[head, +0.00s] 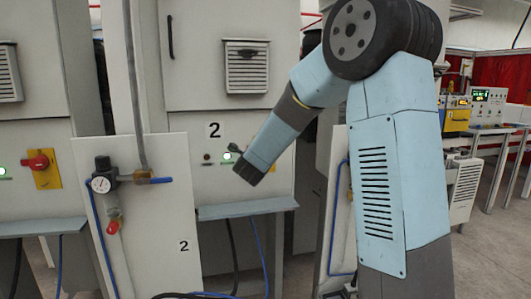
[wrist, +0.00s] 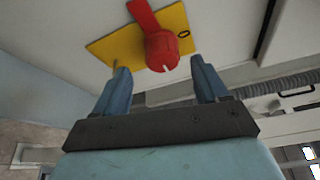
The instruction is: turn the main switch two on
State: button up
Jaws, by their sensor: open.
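The main switch two is a red rotary knob (wrist: 162,50) with a red handle on a yellow plate (wrist: 115,46), in the wrist view. My gripper (wrist: 160,70) is open, with its two blue fingers apart and nothing held between them. The knob shows between and beyond the fingertips, and I cannot tell whether they touch it. In the head view my arm's dark end is in front of the cabinet panel marked 2 (head: 214,130) and hides most of this switch.
A similar red switch (head: 40,162) on a yellow plate is on the left cabinet. A lit green lamp (head: 228,156) is close to my arm's end. A grey-blue ledge (head: 247,208) juts out below. A white board (head: 150,230) with a pressure gauge (head: 101,184) stands at front left.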

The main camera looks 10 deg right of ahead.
jog(key=v, duration=0.8)
jog(key=shift+s, duration=0.15)
